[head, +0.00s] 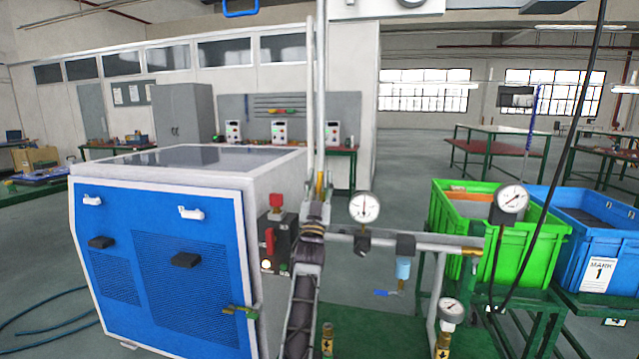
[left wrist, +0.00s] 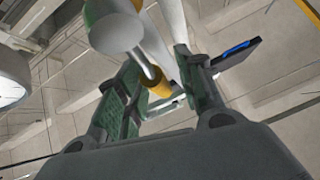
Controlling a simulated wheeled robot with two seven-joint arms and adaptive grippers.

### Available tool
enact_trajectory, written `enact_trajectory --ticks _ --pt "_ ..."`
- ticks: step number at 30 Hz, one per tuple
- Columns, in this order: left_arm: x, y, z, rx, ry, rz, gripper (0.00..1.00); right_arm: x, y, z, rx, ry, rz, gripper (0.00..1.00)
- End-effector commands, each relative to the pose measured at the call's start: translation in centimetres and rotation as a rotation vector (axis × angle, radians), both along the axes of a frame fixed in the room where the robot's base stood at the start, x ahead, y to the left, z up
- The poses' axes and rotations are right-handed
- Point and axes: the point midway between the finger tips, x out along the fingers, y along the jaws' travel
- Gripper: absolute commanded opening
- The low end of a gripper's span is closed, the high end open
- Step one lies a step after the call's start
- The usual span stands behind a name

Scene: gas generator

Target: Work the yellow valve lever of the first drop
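A yellow piece (head: 320,184), which seems to be the yellow valve lever, shows at the tall vertical pipe (head: 321,110) in the head view, just above my left gripper (head: 315,207). In the left wrist view, my left gripper's two green-padded fingers (left wrist: 160,98) stand apart. A yellow cylinder (left wrist: 157,84) on a thin metal rod lies between them, and I see no clear contact on both sides. The lower part of the pipe is hidden behind my left arm and gripper. My right gripper is not in view.
A blue and white generator cabinet (head: 165,265) stands close on the left, with a red-handled switch box (head: 275,240) at its side. Right of my arm is a pipe frame with gauges (head: 364,207) and a blue lever (head: 387,293). Green (head: 535,246) and blue (head: 607,262) crates stand beyond.

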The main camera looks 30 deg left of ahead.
Motion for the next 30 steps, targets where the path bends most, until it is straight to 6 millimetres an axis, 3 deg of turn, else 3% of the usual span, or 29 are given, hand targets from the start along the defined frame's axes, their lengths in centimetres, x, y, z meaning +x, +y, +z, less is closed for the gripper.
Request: enact_trajectory --ticks 10,24,30 --pt "0.0 0.0 1.8 0.002 -0.002 0.0 0.37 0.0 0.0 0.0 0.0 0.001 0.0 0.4" --pt "0.0 0.0 8.1 0.0 -0.002 0.0 0.37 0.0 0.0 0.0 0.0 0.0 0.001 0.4" --pt "0.0 0.0 9.7 0.0 -0.001 0.0 0.37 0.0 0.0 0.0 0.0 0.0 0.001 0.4"
